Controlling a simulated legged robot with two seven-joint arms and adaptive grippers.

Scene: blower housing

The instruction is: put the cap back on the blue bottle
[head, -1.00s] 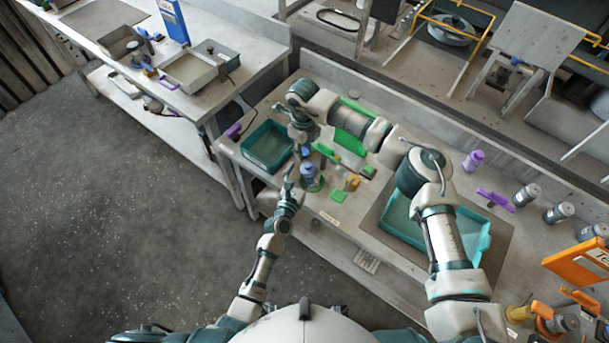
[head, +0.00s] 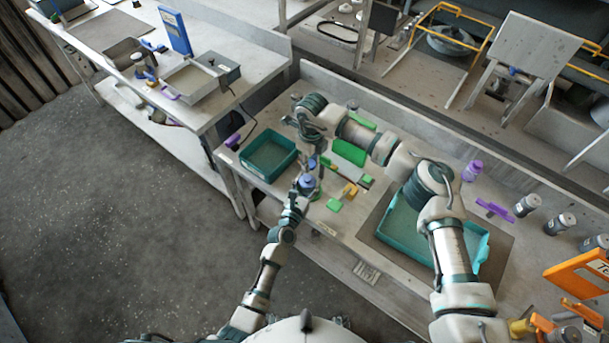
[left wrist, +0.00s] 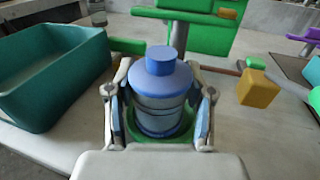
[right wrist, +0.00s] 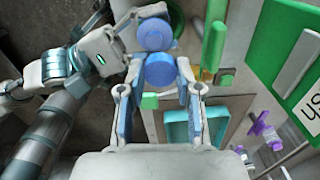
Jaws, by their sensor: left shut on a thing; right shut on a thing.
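The blue bottle (left wrist: 160,95) stands upright on a round green base (left wrist: 150,138) in the left wrist view. It has a narrower blue top. My left gripper (left wrist: 160,112) is shut around its body, one finger on each side; the bottle also shows in the head view (head: 307,183). My right gripper (right wrist: 160,88) is shut on a round blue cap (right wrist: 160,70) in the right wrist view. The bottle's top (right wrist: 155,34) shows just beyond the cap, so the cap is not lined up over it there. In the head view the right fingertips are small and partly hidden.
A teal bin (head: 267,158) stands left of the bottle. Green pieces (head: 348,152) and a yellow block (head: 350,191) lie to its right. A larger teal tray (head: 405,228) is farther right, under my right arm. A purple bottle (head: 473,171) stands beyond it.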

